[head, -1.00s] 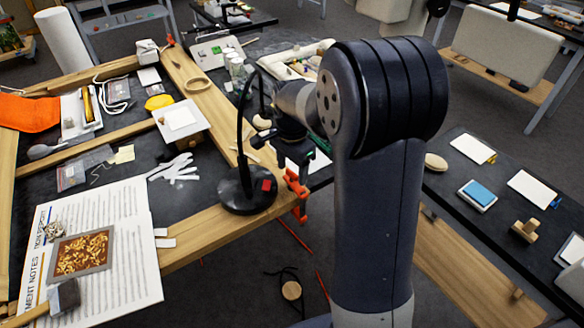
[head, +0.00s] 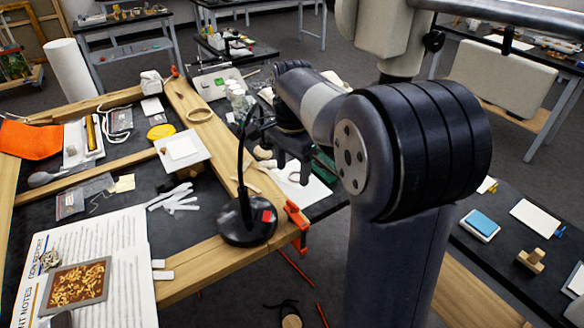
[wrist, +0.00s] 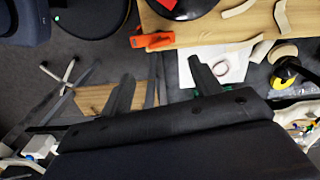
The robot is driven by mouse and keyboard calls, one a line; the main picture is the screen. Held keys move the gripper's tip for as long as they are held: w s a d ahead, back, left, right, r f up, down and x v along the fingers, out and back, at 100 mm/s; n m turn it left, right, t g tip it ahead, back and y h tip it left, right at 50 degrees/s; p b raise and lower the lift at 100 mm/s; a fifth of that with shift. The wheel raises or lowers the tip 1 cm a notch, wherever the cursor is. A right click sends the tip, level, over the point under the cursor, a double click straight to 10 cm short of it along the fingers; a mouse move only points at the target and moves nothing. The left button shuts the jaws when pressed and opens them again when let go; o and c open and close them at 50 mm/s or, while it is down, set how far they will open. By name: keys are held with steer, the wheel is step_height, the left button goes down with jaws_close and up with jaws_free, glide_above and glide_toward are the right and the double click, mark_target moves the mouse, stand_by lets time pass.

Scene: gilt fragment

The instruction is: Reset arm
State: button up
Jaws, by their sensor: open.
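My arm covers part of the floor and the right-hand table in the head view.
A black lamp (head: 247,222) stands on the bench's wooden frame beside an orange clamp (head: 298,218). Several tools, bags and papers cover the bench (head: 118,222) at left. A right-hand table holds a blue pad (head: 483,223) and a wooden block (head: 531,260). Grey floor lies between.

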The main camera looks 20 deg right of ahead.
mark_target(292, 204)
steer(key=shift+f, duration=0.1)
step_height(292, 204, down, 11)
steer(key=shift+r, duration=0.2)
steer(key=shift+n, duration=0.3)
stand_by(0.3)
